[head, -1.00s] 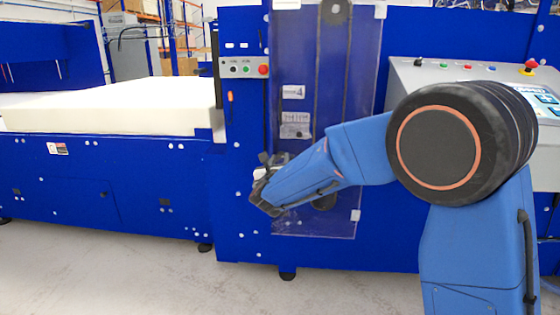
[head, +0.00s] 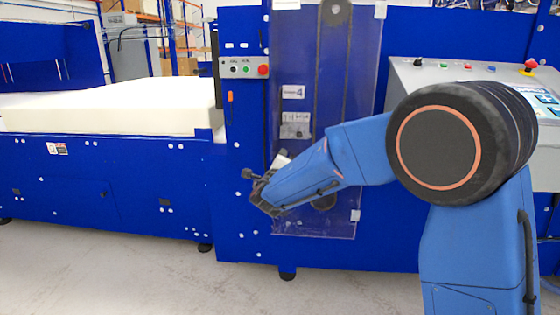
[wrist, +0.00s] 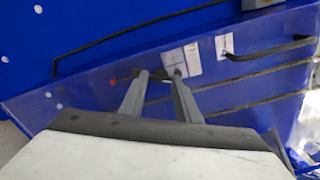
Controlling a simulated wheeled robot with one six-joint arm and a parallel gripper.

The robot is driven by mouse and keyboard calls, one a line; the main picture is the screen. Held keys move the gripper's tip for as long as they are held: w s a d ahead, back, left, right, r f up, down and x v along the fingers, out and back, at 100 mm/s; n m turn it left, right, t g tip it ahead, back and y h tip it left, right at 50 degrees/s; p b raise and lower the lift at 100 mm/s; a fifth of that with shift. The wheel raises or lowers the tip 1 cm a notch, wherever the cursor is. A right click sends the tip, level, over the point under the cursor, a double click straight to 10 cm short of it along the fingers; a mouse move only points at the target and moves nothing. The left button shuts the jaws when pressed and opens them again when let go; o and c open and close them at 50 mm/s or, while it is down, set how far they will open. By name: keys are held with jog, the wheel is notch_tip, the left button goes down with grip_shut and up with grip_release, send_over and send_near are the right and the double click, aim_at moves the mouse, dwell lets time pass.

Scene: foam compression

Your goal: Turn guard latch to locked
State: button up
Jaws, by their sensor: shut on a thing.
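The guard is a see-through blue panel (head: 345,120) on the front of the blue machine, with white labels and dark vertical slots behind it. My gripper (head: 257,181) is at the guard's lower left edge.
A grey button box (head: 244,67) with a red button sits above left of my gripper. A sloped control console (head: 405,72) stands at the right. A white foam block (head: 110,105) lies on the left bed. A dark handle (wrist: 270,50) stands out from the panel.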

jog(key=n, duration=0.4)
jog(key=shift+n, duration=0.4)
dwell(0.4)
jog(key=o, duration=1)
jog(key=shift+o, duration=0.2)
jog(key=s, duration=1.7)
jog(key=shift+s+a, duration=0.2)
jog(key=shift+a, duration=0.15)
